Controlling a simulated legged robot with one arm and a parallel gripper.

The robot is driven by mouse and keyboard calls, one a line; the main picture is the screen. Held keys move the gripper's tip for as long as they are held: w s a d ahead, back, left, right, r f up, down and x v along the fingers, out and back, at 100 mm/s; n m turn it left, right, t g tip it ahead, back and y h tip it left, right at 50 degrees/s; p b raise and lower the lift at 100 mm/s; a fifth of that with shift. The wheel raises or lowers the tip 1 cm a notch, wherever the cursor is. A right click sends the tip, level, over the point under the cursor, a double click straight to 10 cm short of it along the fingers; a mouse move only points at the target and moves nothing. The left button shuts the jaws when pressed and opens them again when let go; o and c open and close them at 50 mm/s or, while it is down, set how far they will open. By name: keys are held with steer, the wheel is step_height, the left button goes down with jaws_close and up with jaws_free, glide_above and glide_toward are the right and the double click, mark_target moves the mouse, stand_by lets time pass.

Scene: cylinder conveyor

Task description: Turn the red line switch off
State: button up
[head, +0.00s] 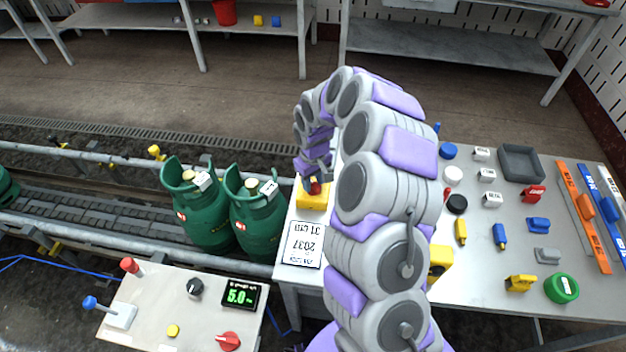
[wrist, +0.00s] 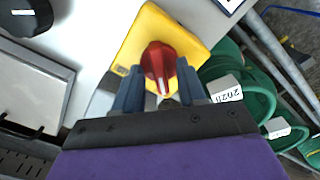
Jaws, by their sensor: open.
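A yellow box switch with a red rotary knob (wrist: 158,63) stands at the left edge of the right-hand table. In the head view its yellow box (head: 312,201) shows below my gripper (head: 314,184), and the knob is mostly covered. In the wrist view my gripper (wrist: 160,76) is open, with one blue-grey finger on each side of the knob. The knob carries a pale mark toward the gripper's base. I cannot tell whether the fingers touch it.
A label card (head: 303,243) lies beside the switch. Green gas cylinders (head: 258,218) stand on the conveyor to the left. A control panel (head: 160,309) with a red lever, red knob and green display (head: 240,295) is at front left. Several small parts and a grey tray (head: 521,163) lie at right.

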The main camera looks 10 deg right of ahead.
jaws_close()
steer(key=shift+m, duration=0.3)
steer(key=m+p, duration=0.2)
steer(key=shift+r+m, duration=0.1)
steer(key=shift+m, duration=0.2)
steer(key=m+p, duration=0.3)
steer(key=m, duration=0.2)
steer(key=m+p, duration=0.2)
steer(key=m, duration=0.3)
steer(key=shift+m+p, duration=0.95)
steer(key=shift+m, duration=1.45)
